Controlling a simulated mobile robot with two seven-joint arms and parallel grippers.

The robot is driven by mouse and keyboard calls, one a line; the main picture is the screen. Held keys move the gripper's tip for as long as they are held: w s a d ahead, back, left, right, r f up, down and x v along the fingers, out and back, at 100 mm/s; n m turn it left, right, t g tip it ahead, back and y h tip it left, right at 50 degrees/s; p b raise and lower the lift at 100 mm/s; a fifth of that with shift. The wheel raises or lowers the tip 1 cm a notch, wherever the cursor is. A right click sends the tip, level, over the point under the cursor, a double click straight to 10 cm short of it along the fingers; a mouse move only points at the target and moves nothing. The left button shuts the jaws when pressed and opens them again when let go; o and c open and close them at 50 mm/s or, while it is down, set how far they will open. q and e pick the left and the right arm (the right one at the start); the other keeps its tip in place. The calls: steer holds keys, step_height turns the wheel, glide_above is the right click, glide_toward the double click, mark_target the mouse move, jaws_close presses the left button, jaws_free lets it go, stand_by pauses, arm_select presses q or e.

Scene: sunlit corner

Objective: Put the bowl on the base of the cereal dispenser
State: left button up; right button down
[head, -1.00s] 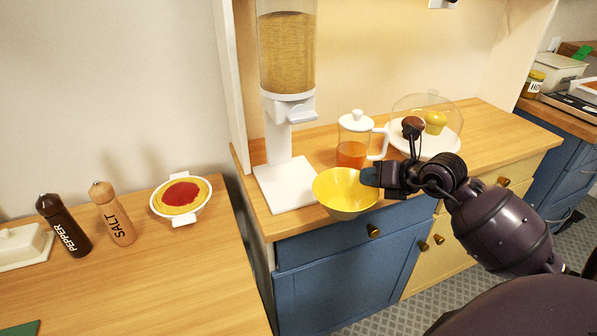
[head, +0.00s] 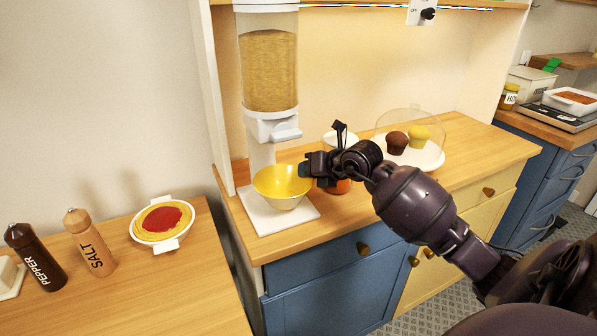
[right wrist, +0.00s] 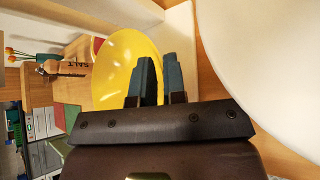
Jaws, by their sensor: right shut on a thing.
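The yellow bowl (head: 281,190) is upright over the white square base (head: 262,223) of the cereal dispenser (head: 270,75), below its spout. I cannot tell whether its underside touches the base. My right gripper (head: 305,170) is shut on the bowl's right rim. In the right wrist view the bowl (right wrist: 118,62) shows its inside, with its rim at the fingers (right wrist: 158,75). My left gripper is not in view.
A jug (head: 341,138) stands behind my right gripper, partly hidden. A domed plate (head: 433,158) with muffins stands to the right. The counter's front edge is clear.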

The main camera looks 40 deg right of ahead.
mark_target(284, 190)
steer(key=w, duration=0.3)
steer(key=shift+w+a+f+b, duration=0.15)
steer(key=shift+a+b, duration=0.15)
steer(key=shift+f, duration=0.6)
steer(key=shift+r, duration=0.1)
steer(key=c, duration=1.6)
jaws_free()
steer(key=shift+f, duration=0.2)
steer(key=o, duration=0.4)
steer(key=shift+s, duration=0.2)
